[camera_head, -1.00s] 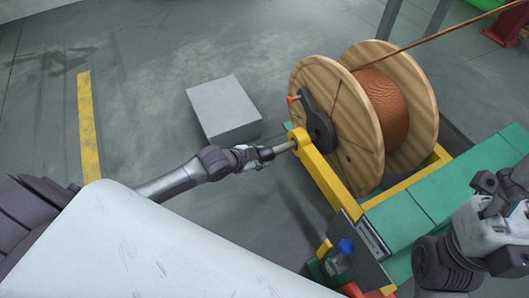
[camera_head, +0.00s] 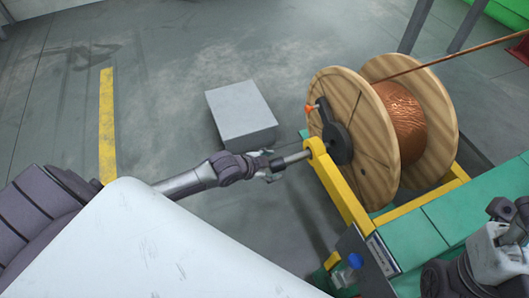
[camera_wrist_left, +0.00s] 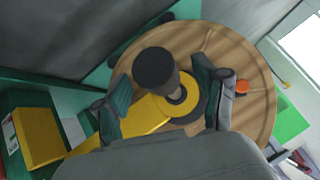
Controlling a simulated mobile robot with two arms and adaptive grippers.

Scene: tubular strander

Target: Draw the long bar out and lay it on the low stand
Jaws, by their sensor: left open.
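The long bar (camera_head: 294,157) is a steel rod with a dark end knob. It sticks out to the left from the yellow bracket (camera_head: 318,152) beside the wooden reel. My left gripper (camera_head: 269,168) is at the knob end of the bar. In the left wrist view the gripper (camera_wrist_left: 166,88) is open, with one finger on each side of the bar (camera_wrist_left: 157,72), which points at the camera. The part of the bar inside the reel is hidden. The low stand (camera_head: 242,115) is a bare grey block on the floor. My right gripper (camera_head: 508,222) is partly in view at the right edge.
The wooden reel (camera_head: 350,170) with copper wire (camera_head: 402,122) sits in a yellow and green frame (camera_head: 455,215). A dark lever with an orange tip (camera_head: 310,108) is on its near face. A blue-capped item (camera_head: 354,261) is below. The floor around the stand is clear.

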